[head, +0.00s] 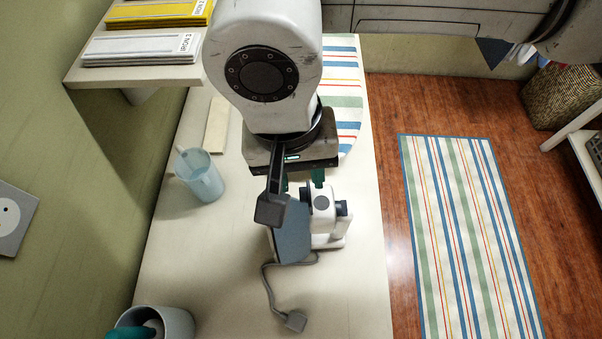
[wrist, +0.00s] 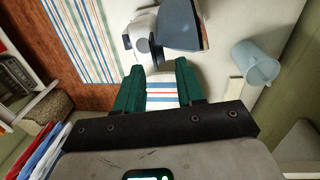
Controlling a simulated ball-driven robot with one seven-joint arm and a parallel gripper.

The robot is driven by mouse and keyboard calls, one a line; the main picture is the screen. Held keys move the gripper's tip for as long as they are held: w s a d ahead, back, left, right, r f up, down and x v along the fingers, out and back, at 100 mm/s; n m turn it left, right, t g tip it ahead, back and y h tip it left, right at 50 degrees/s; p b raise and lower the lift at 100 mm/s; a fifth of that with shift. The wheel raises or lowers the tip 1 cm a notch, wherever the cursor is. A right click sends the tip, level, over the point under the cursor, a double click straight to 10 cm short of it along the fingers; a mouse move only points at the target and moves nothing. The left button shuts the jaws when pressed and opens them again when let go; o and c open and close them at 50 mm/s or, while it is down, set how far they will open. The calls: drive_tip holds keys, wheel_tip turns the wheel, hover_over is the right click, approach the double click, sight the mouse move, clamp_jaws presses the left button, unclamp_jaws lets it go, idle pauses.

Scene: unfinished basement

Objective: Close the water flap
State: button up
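A small white machine (head: 322,222) with a dark knob on its side stands on the pale counter. A blue-grey panel or body part (head: 292,235) is on its left side; I cannot tell for sure whether this is the water flap, or how far the flap is open. My gripper (head: 301,181) is just behind the machine, its green fingers partly hidden by my arm. In the wrist view my gripper (wrist: 160,86) is open, with nothing between its fingers. The machine (wrist: 146,35) and its blue-grey part (wrist: 182,25) lie beyond the fingertips, seemingly apart from them.
A grey cord with a plug (head: 294,321) lies in front of the machine. A light-blue pitcher (head: 203,178) stands to the left on the counter (head: 350,285). A grey pot (head: 174,322) is at the front left. A shelf (head: 130,75) juts out at the back left. The front right counter is clear.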

sight(303, 191)
drive_tip(key=shift+d+f, duration=0.15)
drive_tip(key=shift+f, duration=1.35)
clamp_jaws()
